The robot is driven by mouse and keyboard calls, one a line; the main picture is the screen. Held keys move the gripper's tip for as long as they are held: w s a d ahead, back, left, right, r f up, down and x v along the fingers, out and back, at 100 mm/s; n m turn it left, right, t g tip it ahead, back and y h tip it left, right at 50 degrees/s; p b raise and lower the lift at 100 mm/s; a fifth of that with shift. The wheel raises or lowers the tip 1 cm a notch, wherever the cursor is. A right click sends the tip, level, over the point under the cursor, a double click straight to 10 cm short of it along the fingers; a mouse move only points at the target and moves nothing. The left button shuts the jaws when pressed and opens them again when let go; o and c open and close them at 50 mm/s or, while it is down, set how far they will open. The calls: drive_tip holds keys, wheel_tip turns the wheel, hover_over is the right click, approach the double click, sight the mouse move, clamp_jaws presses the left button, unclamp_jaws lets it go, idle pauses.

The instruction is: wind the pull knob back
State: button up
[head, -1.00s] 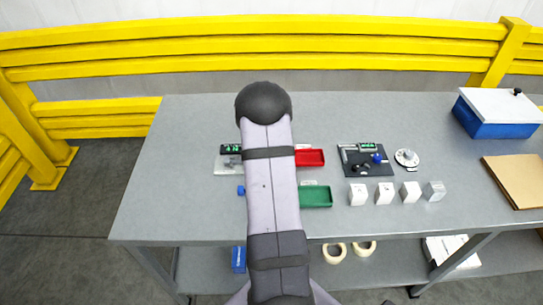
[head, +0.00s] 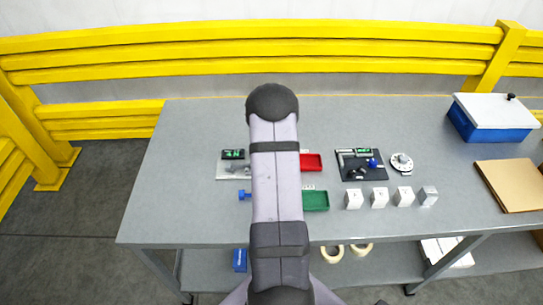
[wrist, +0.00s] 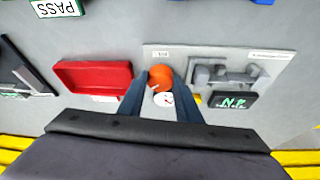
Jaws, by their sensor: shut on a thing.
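The pull knob (wrist: 160,77) is an orange ball in the wrist view, at the edge of a light grey gauge plate (wrist: 225,62). A small white dial (wrist: 163,99) with a red mark sits just beside it. My gripper (wrist: 161,74) has one dark finger on each side of the knob and is shut on it. The plate also carries a grey metal fixture (wrist: 222,76) and a black display (wrist: 234,101) with green characters. In the head view my arm hides the knob and gripper; only the plate's left part (head: 228,171) and display (head: 233,154) show.
A red tray (wrist: 92,76) lies close beside my gripper. In the head view, a green tray (head: 315,201), a blue piece (head: 244,195), a black gauge plate (head: 361,166), a round dial (head: 401,163) and several pale blocks (head: 379,198) stand nearby.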

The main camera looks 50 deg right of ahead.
drive_tip(key=p, duration=0.3)
drive_tip(key=shift+r+n, duration=0.25)
drive_tip(key=shift+n, duration=0.15)
drive_tip(key=shift+f+t+p, duration=0.25)
drive_tip(key=shift+t+p, duration=0.05)
drive_tip(key=shift+p, duration=0.45)
drive_tip(key=o, duration=0.8)
drive_tip(key=shift+r, duration=0.1)
drive_tip(key=shift+b+v, duration=1.55)
drive_tip(key=shift+v, duration=2.05)
drive_tip(key=shift+d, duration=0.1)
